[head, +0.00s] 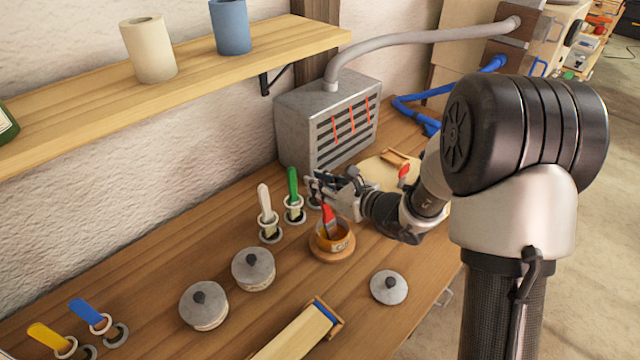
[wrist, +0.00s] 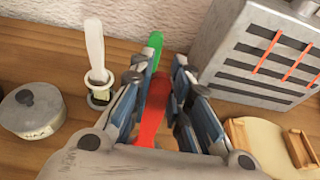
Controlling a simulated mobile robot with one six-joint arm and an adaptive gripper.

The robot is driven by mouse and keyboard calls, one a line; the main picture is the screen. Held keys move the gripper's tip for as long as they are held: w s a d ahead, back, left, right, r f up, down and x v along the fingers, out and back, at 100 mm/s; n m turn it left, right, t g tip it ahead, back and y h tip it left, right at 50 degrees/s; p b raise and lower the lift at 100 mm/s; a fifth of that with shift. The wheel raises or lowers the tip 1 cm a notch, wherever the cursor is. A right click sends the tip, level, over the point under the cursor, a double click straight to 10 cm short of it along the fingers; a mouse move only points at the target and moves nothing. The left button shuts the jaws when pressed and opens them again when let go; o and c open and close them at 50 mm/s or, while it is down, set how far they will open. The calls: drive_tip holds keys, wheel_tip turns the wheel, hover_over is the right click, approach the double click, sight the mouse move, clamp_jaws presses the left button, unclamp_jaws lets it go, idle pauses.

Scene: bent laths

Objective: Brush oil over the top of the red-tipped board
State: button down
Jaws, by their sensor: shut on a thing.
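My gripper (head: 322,186) is shut on the handle of a red brush (head: 328,218), above an open pot (head: 345,243) of amber liquid. The red handle (wrist: 153,112) also shows between the fingers (wrist: 165,78) in the wrist view. The brush's lower end is down in the pot, so its bristles are hidden. A pale board (head: 374,172) with a red tip (head: 404,171) lies behind my arm in the head view, partly hidden. A pale curved board (wrist: 262,142) with wooden end pieces also shows at the right of the wrist view; no red tip shows there.
A white-handled brush (head: 264,200) and a green-handled brush (head: 292,185) stand in holders left of my gripper. A grey slatted heater box (head: 335,120) stands behind. Lidded pots (head: 253,268) and a blue-tipped board (head: 297,335) are nearer the front.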

drive_tip(key=shift+r, duration=0.1)
drive_tip(key=shift+r+p, duration=3)
drive_tip(key=shift+r, duration=1.3)
wheel_tip(320, 180, up, 4)
drive_tip(key=shift+f+p, duration=0.1)
drive_tip(key=shift+p, duration=1.1)
